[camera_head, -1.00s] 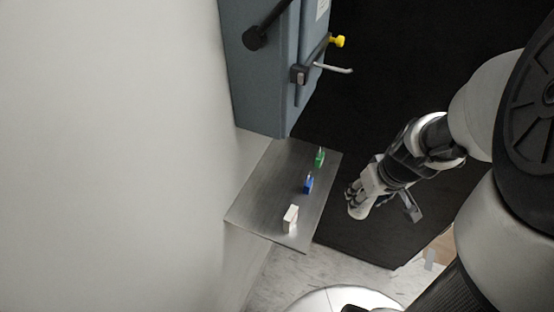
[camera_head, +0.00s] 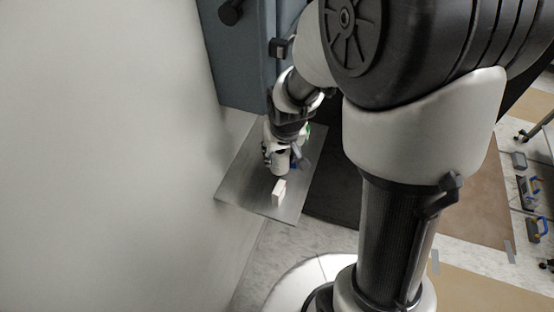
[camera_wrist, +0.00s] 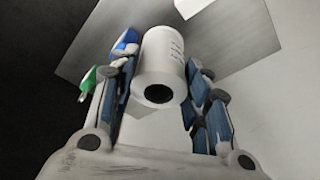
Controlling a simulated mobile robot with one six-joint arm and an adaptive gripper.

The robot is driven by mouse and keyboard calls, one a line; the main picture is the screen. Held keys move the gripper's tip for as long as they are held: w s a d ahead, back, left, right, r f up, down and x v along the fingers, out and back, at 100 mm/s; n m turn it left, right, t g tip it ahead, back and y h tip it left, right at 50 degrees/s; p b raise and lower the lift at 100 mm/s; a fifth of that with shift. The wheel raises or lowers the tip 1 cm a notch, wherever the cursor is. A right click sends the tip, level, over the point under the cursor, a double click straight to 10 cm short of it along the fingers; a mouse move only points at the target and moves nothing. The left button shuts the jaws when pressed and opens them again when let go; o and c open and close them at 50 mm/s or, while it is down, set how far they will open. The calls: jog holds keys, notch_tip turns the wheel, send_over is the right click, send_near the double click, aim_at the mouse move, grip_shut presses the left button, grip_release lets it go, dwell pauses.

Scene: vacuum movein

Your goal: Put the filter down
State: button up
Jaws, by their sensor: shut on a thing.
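My gripper (camera_head: 277,150) is shut on the filter, a white cylinder with a dark round hole in its near end. The filter (camera_wrist: 162,62) sits between the blue-padded fingers in the wrist view, with small print on its side. In the head view the filter (camera_head: 280,163) is over the grey metal shelf (camera_head: 240,185); I cannot tell whether it touches the shelf. The shelf's bare surface (camera_wrist: 110,25) also shows behind the filter in the wrist view.
A white block (camera_head: 279,193) stands on the shelf in front of the gripper. A blue item (camera_wrist: 126,40) and a green item (camera_wrist: 88,83) are close to the left finger. A blue-grey cabinet (camera_head: 240,70) rises behind the shelf; a pale wall is at left.

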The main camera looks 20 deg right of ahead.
aim_at(277, 162)
jog(key=shift+f, duration=0.65)
jog(key=shift+w+a+f+b, duration=0.2)
jog(key=shift+f+b, duration=0.1)
jog(key=shift+f, duration=0.45)
jog(key=shift+w+a+f+b, duration=0.15)
jog(key=shift+f+b, duration=0.15)
jog(key=shift+f, duration=0.45)
jog(key=shift+s, duration=0.1)
jog(key=shift+f, duration=0.15)
jog(key=o, duration=1)
jog(key=shift+c, duration=0.2)
